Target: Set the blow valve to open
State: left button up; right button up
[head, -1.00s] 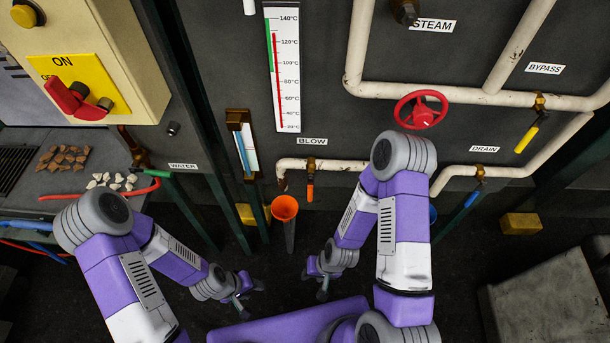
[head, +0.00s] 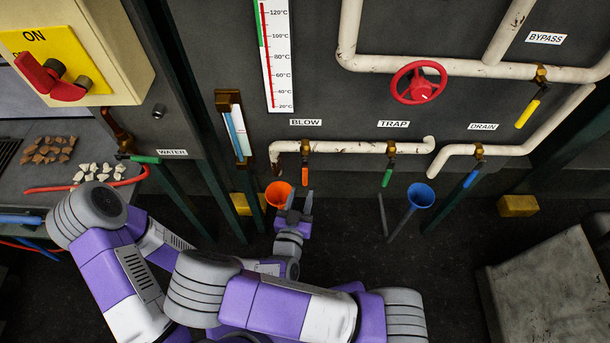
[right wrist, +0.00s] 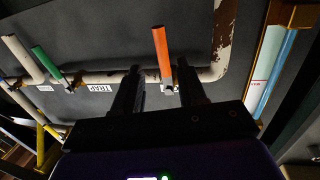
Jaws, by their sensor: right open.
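The blow valve's orange handle (head: 305,176) hangs straight down from its brass body (head: 305,150) on the white pipe, under the BLOW label (head: 306,122). In the right wrist view the orange handle (right wrist: 162,52) shows between and just beyond the two fingers. My right gripper (head: 299,198) is open, just below the handle in the head view. Whether a finger touches the handle I cannot tell. My left gripper is hidden behind my right arm in the head view.
The trap valve's green handle (head: 388,178) hangs to the right, and the drain valve's blue handle (head: 471,179) slants beyond it. An orange funnel (head: 279,192) stands close left of my right gripper. A blue funnel (head: 421,194) stands to the right.

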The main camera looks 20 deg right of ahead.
aim_at(304, 177)
jog(key=x, duration=0.5)
jog(key=r+b+x, duration=0.1)
jog(key=x, duration=0.1)
jog(key=shift+w, duration=0.25)
jog(key=shift+a, duration=0.1)
grip_shut()
